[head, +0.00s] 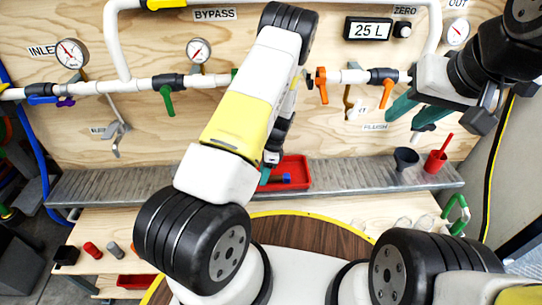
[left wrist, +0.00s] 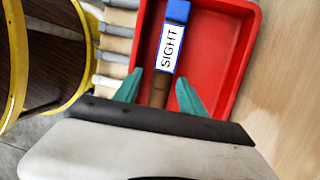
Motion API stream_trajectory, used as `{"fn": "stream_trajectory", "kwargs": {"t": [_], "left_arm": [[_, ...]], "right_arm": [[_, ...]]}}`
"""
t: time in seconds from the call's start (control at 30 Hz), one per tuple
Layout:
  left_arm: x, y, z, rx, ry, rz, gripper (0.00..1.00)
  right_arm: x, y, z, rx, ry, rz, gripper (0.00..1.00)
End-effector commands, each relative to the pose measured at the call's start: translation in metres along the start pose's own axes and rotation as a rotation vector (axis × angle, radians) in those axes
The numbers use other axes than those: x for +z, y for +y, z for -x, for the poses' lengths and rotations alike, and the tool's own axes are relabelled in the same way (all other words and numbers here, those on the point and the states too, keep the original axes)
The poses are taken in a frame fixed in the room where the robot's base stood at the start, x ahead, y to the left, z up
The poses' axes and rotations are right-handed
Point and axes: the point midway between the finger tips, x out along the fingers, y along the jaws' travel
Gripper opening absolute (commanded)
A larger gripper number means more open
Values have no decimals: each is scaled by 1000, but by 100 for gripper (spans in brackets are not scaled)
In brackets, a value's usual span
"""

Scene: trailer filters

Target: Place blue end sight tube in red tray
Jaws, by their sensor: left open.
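The red tray (head: 303,168) stands on the grey metal shelf and also shows in the left wrist view (left wrist: 238,45). A sight tube with a blue end (left wrist: 178,11), a white "SIGHT" label (left wrist: 171,48) and a brown lower part lies inside the tray. In the head view only a small blue piece (head: 285,179) of it shows. My left gripper (left wrist: 160,94) is open at the tray, its teal fingers apart on either side of the tube's brown part. In the head view my arm mostly hides this gripper (head: 266,176). My right gripper (head: 402,120) is open and empty near the flush valve, far from the tray.
A dark cup (head: 406,158) and a red cup (head: 435,164) stand on the shelf to the right. Pipes with valves and gauges run along the wooden panel behind. A round brown table (head: 310,232) with a yellow rim stands in front.

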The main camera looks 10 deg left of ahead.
Motion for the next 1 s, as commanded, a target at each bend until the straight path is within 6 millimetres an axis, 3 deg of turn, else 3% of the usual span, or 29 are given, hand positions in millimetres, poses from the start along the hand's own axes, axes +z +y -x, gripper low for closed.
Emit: {"fn": "stream_trajectory", "kwargs": {"t": [0.2,0.4,1.0], "left_arm": [[-1,-1,41,-4,3,-1,48],[0,0,63,-1,1,0,48],[0,0,66,0,0,0,48]], "right_arm": [[0,0,0,0,0,0,38],[0,0,0,0,0,0,38],[0,0,0,0,0,0,38]]}}
